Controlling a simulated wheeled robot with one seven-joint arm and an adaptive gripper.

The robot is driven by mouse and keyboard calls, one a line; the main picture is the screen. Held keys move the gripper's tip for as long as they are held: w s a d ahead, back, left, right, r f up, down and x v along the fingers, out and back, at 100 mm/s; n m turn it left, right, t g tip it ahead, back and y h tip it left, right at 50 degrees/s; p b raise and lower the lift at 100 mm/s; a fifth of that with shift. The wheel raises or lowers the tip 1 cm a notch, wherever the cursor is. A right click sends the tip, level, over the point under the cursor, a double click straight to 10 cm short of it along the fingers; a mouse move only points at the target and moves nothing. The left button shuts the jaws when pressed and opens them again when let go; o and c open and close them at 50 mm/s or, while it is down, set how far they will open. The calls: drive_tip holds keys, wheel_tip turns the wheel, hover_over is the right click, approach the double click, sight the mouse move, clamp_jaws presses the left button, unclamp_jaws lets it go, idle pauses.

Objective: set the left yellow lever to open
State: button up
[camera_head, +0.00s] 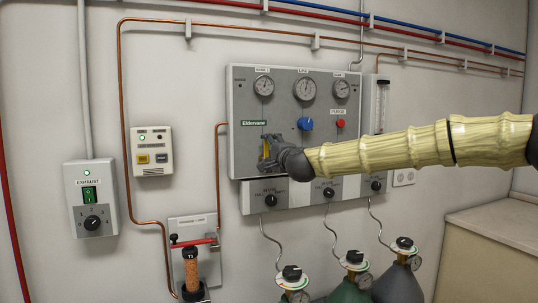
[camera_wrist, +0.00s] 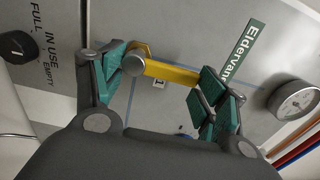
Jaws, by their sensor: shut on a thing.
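The left yellow lever (camera_head: 265,148) is on the lower left of the grey gas panel (camera_head: 242,100), just below the Eldervane label, and appears roughly upright. My gripper (camera_head: 270,149) is at it and partly covers it in the head view. In the wrist view the yellow lever (camera_wrist: 172,74) runs from a round grey pivot knob (camera_wrist: 133,65) toward the green label (camera_wrist: 240,52). My gripper (camera_wrist: 163,75) is shut on the lever, with its teal pads at both ends of it. Any right-hand lever is hidden behind my arm in the head view.
A blue knob (camera_head: 306,124) and a red knob (camera_head: 340,124) sit right of my gripper. Gauges (camera_head: 263,85) line the panel top. Below are black selector knobs (camera_head: 271,200) and gas cylinders (camera_head: 351,290). A copper pipe (camera_head: 218,155) runs close on the left.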

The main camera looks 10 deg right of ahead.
drive_tip(key=shift+d+r, duration=0.1)
drive_tip(key=shift+r, duration=0.1)
drive_tip(key=o, duration=1.4)
drive_tip(key=shift+f, duration=0.1)
drive_tip(key=s+d, duration=0.2)
drive_tip(key=s, duration=0.9)
drive_tip(key=shift+s+d, duration=0.15)
drive_tip(key=shift+s, duration=0.25)
